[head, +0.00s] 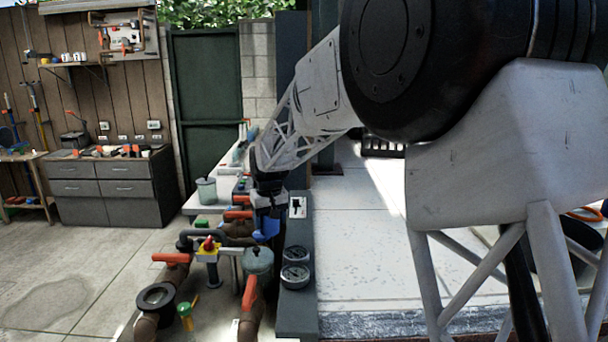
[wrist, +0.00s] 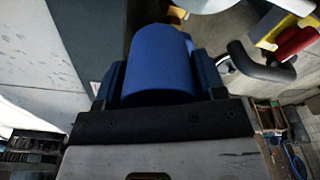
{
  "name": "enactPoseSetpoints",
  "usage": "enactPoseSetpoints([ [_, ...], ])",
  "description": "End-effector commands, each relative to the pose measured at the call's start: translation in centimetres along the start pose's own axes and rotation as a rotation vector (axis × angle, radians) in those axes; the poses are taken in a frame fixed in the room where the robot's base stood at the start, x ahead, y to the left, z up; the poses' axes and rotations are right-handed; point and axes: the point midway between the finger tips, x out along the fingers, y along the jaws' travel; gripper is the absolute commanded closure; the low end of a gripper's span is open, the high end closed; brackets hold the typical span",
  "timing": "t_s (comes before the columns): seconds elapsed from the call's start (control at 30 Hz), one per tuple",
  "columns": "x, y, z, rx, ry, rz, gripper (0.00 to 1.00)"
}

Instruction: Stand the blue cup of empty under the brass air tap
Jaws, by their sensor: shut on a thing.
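The blue cup (wrist: 160,62) fills the middle of the wrist view, lying between the two dark fingers of my gripper (wrist: 160,82), which is shut on it. In the head view the cup (head: 267,231) shows small and blue at the lower end of my arm, below my gripper (head: 268,212), above the pipework. The cup's inside is not visible. I cannot pick out the brass air tap for certain. A yellow fitting with a red knob (head: 208,246) stands left of the cup; a yellow and red fitting also shows at top right in the wrist view (wrist: 290,38).
Brown pipes with orange handles (head: 172,258) crowd the area left of and below my gripper. A grey-green round canister (head: 258,260) stands close below the cup. Two round gauges (head: 295,275) sit on the dark ledge to the right.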

Motion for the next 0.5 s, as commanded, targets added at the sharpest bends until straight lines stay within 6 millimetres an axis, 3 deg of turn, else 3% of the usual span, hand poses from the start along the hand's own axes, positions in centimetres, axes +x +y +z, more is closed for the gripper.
enactPoseSetpoints([
  [0.03,0.1,1.6,0.0,0.024,-0.001,0.003,0.59],
  [0.5,1.0,15.0,1.1,0.225,0.0,0.028,0.59],
])
